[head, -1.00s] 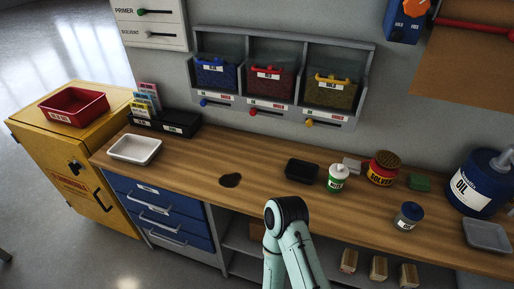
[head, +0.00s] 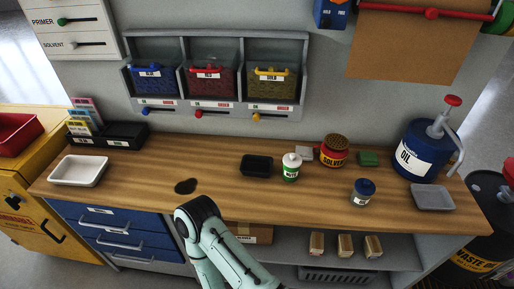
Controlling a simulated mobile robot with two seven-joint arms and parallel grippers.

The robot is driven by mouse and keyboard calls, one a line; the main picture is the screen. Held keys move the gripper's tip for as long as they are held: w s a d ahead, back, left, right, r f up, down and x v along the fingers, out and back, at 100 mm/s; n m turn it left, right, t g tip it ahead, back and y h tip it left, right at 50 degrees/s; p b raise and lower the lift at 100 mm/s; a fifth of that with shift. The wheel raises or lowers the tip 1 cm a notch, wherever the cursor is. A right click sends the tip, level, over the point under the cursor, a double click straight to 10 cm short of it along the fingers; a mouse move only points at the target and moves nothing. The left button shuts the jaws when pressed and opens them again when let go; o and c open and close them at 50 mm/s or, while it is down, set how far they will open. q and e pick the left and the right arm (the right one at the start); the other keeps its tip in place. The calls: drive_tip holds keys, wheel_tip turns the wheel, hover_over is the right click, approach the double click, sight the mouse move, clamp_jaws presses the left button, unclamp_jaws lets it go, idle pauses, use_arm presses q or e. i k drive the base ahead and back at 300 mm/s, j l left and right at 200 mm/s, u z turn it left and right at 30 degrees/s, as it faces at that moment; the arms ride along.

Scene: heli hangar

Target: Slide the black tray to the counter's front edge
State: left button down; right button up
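The small black tray (head: 257,168) sits on the wooden counter (head: 225,208), back from the front edge and near the middle. It looks empty. A white bottle with a green label (head: 291,167) stands close to its right side. One pale green arm of mine rises from below at the counter's front edge; only its links and a dark joint show.
A white tray (head: 78,171) and black organiser (head: 122,134) are further left. A solvent can (head: 334,151), blue-lidded jar (head: 363,192), grey tray (head: 432,197) and oil jug (head: 421,152) stand right. Counter before the tray is clear.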

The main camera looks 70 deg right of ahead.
sight(261, 166)
drive_tip(key=k+l, duration=0.95)
drive_tip(key=k, duration=0.1)
